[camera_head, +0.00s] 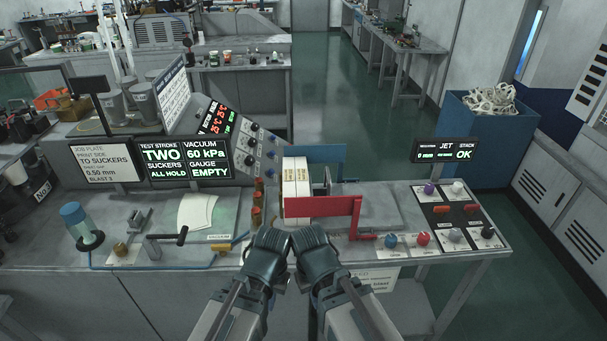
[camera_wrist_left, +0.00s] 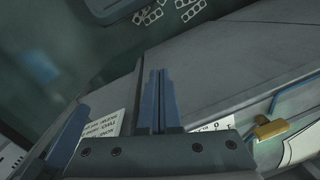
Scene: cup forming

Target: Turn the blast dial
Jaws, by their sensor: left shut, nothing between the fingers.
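Several dials and knobs are on the right of the bench. A blue knob (camera_head: 391,241) and a red knob (camera_head: 423,239) are at the front edge, and a grey knob (camera_head: 454,235) and a black knob (camera_head: 488,232) are on a dark panel. Their labels are too small to read, so I cannot tell which is the blast dial. My left gripper (camera_head: 268,240) is shut and empty at the bench's front middle, left of the knobs; its fingers meet in the left wrist view (camera_wrist_left: 160,95). My right gripper (camera_head: 312,240) is beside it, fingers unclear.
A red bracket (camera_head: 320,207) and white blocks (camera_head: 296,177) stand just beyond my grippers. The job plate sign (camera_head: 103,160) reads "BLAST 3". The jet display (camera_head: 444,150) reads "OK".

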